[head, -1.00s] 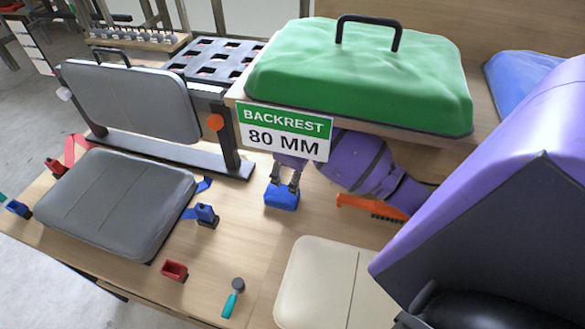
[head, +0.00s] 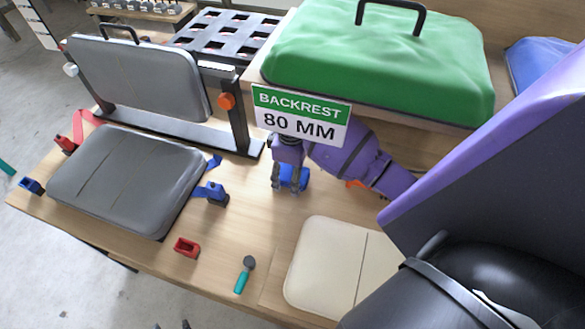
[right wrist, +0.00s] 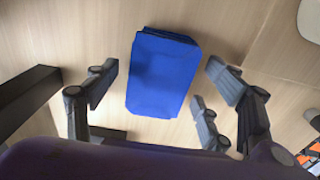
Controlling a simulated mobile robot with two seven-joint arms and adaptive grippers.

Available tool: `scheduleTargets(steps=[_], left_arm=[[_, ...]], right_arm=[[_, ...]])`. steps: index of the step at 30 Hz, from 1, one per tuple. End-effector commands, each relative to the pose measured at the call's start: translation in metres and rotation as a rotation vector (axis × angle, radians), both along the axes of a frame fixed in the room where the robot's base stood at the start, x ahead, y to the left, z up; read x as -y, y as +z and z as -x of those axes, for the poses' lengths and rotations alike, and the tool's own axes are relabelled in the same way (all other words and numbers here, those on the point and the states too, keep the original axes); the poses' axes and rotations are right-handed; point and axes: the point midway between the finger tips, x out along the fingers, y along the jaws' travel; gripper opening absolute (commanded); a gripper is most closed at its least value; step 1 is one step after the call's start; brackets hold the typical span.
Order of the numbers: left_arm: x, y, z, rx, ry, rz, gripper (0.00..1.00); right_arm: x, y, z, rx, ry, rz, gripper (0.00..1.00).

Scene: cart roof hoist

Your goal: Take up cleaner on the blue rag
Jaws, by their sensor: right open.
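The blue rag (head: 292,180) is a small folded block on the bench, below the backrest sign. It fills the middle of the right wrist view (right wrist: 163,73). My right gripper (head: 289,186) is low over it; its open fingers (right wrist: 158,80) stand on either side of the rag, with wood showing between rag and fingers. In the head view the gripper hides part of the rag. I cannot make out any cleaner bottle. Two small dark tips at the bottom edge of the head view may belong to my left gripper; their opening is unclear.
The sign (head: 302,115) and the shelf with the green cushion (head: 380,60) overhang my right arm. An orange-handled brush (head: 354,184) is mostly hidden behind that arm. A beige pad (head: 325,265) lies in front; a grey pad (head: 125,180) and clamps lie left.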

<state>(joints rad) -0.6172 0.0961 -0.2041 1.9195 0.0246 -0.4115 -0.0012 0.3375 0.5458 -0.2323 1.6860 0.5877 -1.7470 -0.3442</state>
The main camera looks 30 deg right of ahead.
Motion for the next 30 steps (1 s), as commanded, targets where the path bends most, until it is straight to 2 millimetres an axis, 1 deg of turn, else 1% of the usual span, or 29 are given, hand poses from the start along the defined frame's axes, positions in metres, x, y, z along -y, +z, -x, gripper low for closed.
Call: scheduleTargets(steps=[6,17,26,30], left_arm=[[0.0001,-0.0004,0.0004,-0.001,-0.001,0.000,0.40],[0.0002,-0.0006,0.0006,-0.002,-0.001,0.000,0.40],[0.0001,-0.0006,0.0006,-0.002,-0.001,0.000,0.40],[0.0001,-0.0005,0.0005,-0.001,-0.001,0.000,0.40]], right_arm=[[0.0002,-0.0009,-0.0001,0.000,0.000,0.000,0.75],[0.0003,-0.0006,-0.0001,0.001,0.000,0.001,0.28],[0.0006,0.0012,-0.0014,0.001,0.000,0.002,0.27],[0.0020,0.0088,-0.0067,0.003,0.000,0.002,0.27]])
